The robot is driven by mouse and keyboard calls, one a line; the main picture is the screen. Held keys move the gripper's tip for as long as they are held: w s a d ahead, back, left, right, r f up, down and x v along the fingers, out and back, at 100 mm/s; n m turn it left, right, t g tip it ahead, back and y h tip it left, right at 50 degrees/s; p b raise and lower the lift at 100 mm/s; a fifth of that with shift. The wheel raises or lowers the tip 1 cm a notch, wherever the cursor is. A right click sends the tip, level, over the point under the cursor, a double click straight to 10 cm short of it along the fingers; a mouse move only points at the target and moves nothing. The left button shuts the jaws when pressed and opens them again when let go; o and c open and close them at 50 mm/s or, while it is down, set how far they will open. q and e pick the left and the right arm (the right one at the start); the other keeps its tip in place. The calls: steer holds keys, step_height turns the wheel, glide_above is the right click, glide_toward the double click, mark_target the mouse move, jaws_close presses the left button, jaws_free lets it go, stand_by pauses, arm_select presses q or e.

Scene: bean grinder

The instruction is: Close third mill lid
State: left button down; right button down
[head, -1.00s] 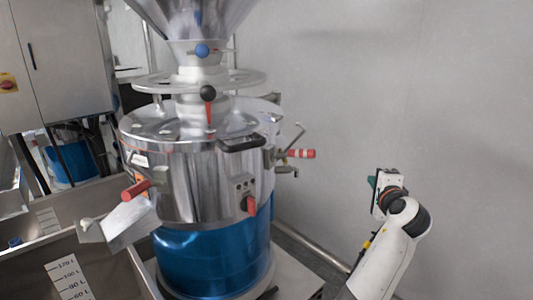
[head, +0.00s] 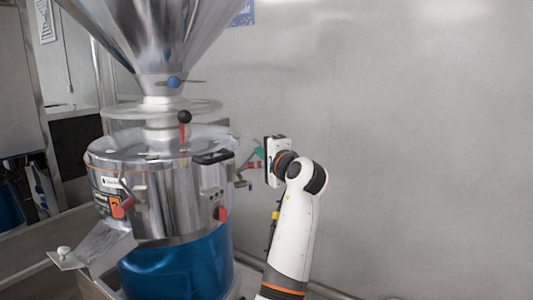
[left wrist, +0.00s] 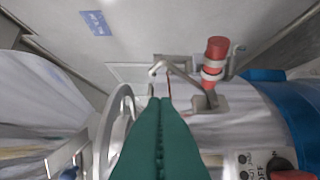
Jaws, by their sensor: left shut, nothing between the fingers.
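The mill has a polished steel drum (head: 170,200) on a blue base (head: 180,265), with a flat steel top (head: 145,147) and a black handle (head: 213,157) at the top's rim. A bent metal lever with a red-and-white grip (left wrist: 214,62) sticks out of the drum's side. My left gripper (head: 259,154) is beside this lever at the mill's right side. Its green fingers (left wrist: 160,100) are shut and empty, their tips close to the lever's bent arm in the left wrist view. I cannot tell whether they touch. My right gripper is not in view.
A steel hopper (head: 165,35) rises above the mill, with a round plate (head: 200,107) and a black-knobbed red lever (head: 184,117) below it. A steel chute (head: 100,245) projects at the front left. The wall (head: 420,130) is behind; the right side is open.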

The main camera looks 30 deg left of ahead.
mark_target(225, 148)
arm_select(q)
steer(key=shift+w+a+f+p, duration=0.1)
steer(key=shift+w+a+p, duration=0.2)
steer(key=shift+a, duration=0.9)
steer(key=shift+w+a+p, duration=0.15)
steer(key=shift+a+p, duration=0.2)
steer(key=shift+a, duration=0.8)
steer(key=shift+w+a+f+p, duration=0.1)
steer(key=shift+w+a+p, duration=0.2)
steer(key=shift+a, duration=0.9)
steer(key=s+a+p, duration=0.2)
steer(key=a, duration=0.1)
steer(key=shift+s+a+r, duration=0.15)
steer(key=shift+s, duration=0.25)
